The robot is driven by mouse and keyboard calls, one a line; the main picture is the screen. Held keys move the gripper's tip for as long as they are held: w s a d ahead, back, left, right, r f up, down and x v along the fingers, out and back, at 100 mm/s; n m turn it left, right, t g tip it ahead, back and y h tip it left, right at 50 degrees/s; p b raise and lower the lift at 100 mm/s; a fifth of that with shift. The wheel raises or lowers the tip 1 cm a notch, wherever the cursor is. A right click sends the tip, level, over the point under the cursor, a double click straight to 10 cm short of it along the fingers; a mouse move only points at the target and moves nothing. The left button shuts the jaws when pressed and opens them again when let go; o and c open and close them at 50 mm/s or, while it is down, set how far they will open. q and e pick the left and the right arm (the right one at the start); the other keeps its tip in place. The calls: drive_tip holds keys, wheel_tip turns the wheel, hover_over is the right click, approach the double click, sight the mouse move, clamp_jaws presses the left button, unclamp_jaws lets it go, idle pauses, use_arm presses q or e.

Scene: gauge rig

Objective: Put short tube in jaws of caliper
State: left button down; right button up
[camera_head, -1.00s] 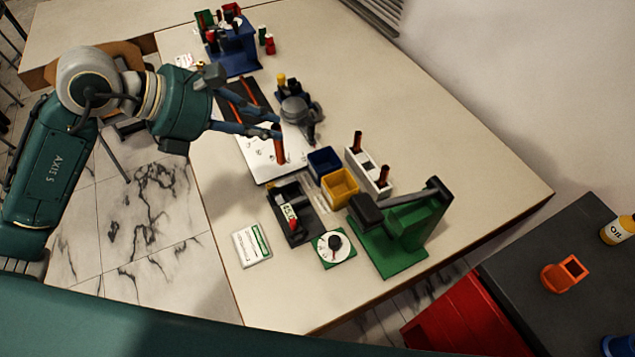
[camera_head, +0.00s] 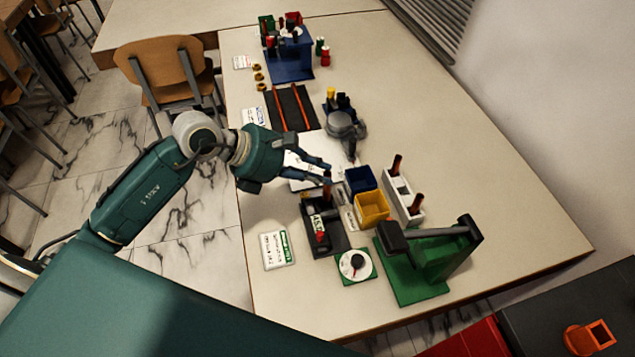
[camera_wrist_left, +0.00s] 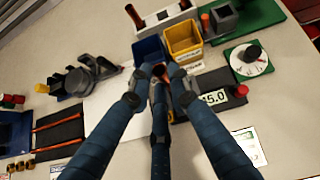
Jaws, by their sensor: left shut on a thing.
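The caliper (camera_head: 321,241) is a dark instrument with a lit readout and a red knob, on the table below my gripper in the head view. Its readout (camera_wrist_left: 214,98) also shows in the left wrist view. My left gripper (camera_head: 327,174) is shut on the short tube (camera_head: 326,190), a reddish-brown piece held roughly upright at the fingertips. The tube (camera_wrist_left: 157,74) is mostly hidden by the fingers in the wrist view. It is over or near the caliper's far end; I cannot tell whether it touches the jaws. My right gripper is not in view.
A blue bin (camera_head: 360,180) and a yellow bin (camera_head: 371,208) stand right beside the caliper. A white block (camera_head: 403,197) with brown tubes and a green stand (camera_head: 425,262) are farther right. A round dial (camera_head: 356,265) and a card (camera_head: 277,250) lie near the front.

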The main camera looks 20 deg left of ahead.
use_arm(q)
wheel_tip(320, 180, down, 4)
drive_tip(key=shift+f, duration=0.25)
drive_tip(key=c, duration=1.6)
unclamp_jaws()
drive_tip(key=shift+f, duration=0.1)
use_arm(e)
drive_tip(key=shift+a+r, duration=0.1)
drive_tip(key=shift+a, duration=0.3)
use_arm(q)
drive_tip(key=shift+r+p, duration=0.2)
drive_tip(key=shift+p, duration=0.1)
drive_tip(key=b+v, duration=0.2)
drive_tip(key=v, duration=1)
drive_tip(key=shift+s, duration=0.1)
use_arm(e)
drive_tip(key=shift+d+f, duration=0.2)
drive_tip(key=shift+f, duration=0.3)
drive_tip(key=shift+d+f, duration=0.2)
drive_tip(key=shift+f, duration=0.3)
